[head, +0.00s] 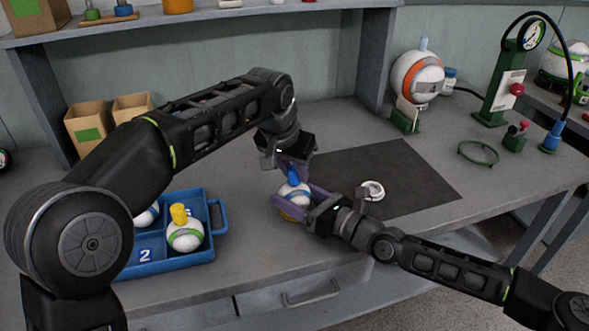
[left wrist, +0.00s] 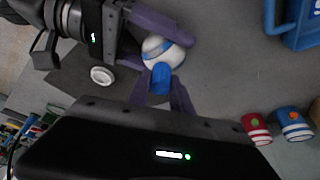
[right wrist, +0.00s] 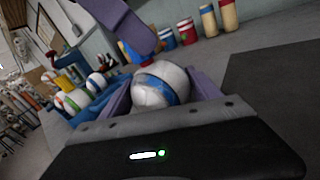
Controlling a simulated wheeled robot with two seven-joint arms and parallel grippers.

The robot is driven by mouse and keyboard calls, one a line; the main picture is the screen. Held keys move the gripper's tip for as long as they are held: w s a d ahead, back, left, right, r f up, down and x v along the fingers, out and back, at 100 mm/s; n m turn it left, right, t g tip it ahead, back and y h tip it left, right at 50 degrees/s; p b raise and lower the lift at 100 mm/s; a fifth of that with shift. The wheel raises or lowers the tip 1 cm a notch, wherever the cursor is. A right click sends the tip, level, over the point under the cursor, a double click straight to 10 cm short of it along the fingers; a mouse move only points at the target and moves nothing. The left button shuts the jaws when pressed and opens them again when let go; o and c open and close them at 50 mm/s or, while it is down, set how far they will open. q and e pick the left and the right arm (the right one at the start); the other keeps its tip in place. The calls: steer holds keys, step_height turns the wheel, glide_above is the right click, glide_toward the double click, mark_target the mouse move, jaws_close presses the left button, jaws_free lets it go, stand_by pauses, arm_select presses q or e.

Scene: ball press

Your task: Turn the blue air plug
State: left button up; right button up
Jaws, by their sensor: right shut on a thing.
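A white ball with a blue band (head: 288,191) is low over the table near its front edge, with a yellow-orange part under it. A blue air plug (head: 293,174) stands on top of the ball. My right gripper (head: 297,200) is shut on the ball from the side; its purple fingers flank the ball (right wrist: 160,88) in the right wrist view. My left gripper (head: 290,166) points down over the plug. In the left wrist view its purple fingers (left wrist: 161,92) lie either side of the plug (left wrist: 161,78); whether they press on it is unclear.
A blue tray (head: 222,217) with a yellow-plugged ball (head: 185,236) stands at the left, partly behind my left arm. A dark mat (head: 420,185) with a white ring (head: 372,191) lies to the right. A green pump gauge (head: 500,97) and an orange-banded ball (head: 417,76) stand farther back.

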arm_select(q)
jaws_close()
steer(key=shift+m, duration=0.3)
steer(key=m, duration=0.2)
steer(key=m+g+h, duration=0.1)
steer(key=m, duration=0.2)
steer(key=shift+g+h, duration=0.3)
steer(key=m, duration=0.2)
steer(key=m+g+h, duration=0.1)
steer(key=m, duration=0.1)
steer(key=shift+r+m+g, duration=0.1)
steer(key=shift+m+g, duration=0.2)
steer(key=shift+m, duration=0.1)
steer(key=o, duration=0.5)
jaws_free()
